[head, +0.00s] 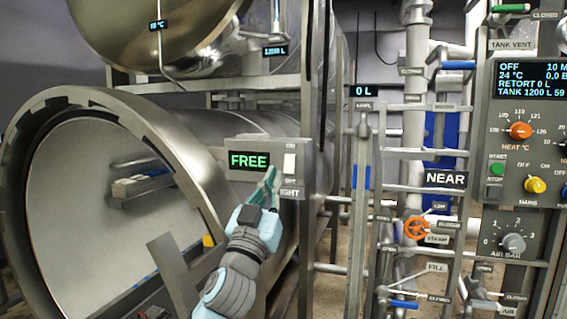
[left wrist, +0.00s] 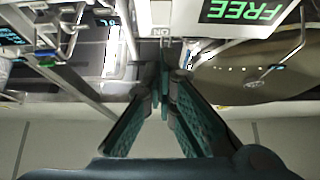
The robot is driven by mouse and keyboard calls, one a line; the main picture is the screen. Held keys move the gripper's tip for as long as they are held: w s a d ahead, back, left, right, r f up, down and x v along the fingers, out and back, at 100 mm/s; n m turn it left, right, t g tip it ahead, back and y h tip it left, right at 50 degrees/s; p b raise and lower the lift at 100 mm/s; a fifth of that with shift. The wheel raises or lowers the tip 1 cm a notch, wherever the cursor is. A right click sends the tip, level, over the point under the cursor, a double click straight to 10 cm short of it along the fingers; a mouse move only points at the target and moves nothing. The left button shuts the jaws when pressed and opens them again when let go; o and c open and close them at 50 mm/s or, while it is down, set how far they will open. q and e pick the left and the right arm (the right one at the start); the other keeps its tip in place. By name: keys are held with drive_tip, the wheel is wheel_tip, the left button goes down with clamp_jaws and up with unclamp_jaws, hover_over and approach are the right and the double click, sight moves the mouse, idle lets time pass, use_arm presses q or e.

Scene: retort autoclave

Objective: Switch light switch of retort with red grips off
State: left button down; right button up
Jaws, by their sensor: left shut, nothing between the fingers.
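The retort (head: 255,125) is a large steel cylinder lying on its side, its round mouth open at the left. A grey box on its side carries a green FREE display (head: 249,160) and a white light switch (head: 289,163). The LIGHT label (head: 291,193) below is partly covered by my gripper. My left gripper (head: 271,172) is shut and empty, its teal tips just left of and below the switch; contact cannot be told. In the left wrist view, the switch (left wrist: 163,12) is at the top, upside down, beyond the fingertips (left wrist: 164,72). No red grips show. My right gripper is not in view.
A control panel (head: 534,130) with knobs stands at the right. A pipe rack (head: 405,154) with an orange handwheel (head: 416,228) stands between it and the retort. A steel tank (head: 155,35) hangs above. The rack and the retort's rim crowd the space around my left arm.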

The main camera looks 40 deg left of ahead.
use_arm(q)
drive_tip(key=p, duration=0.1)
approach(290, 155)
wheel_tip(290, 155, up, 3)
drive_tip(key=w, duration=0.3)
drive_tip(key=shift+w+a+f, duration=0.35)
drive_tip(key=shift+w+a, duration=0.05)
drive_tip(key=shift+a, duration=0.15)
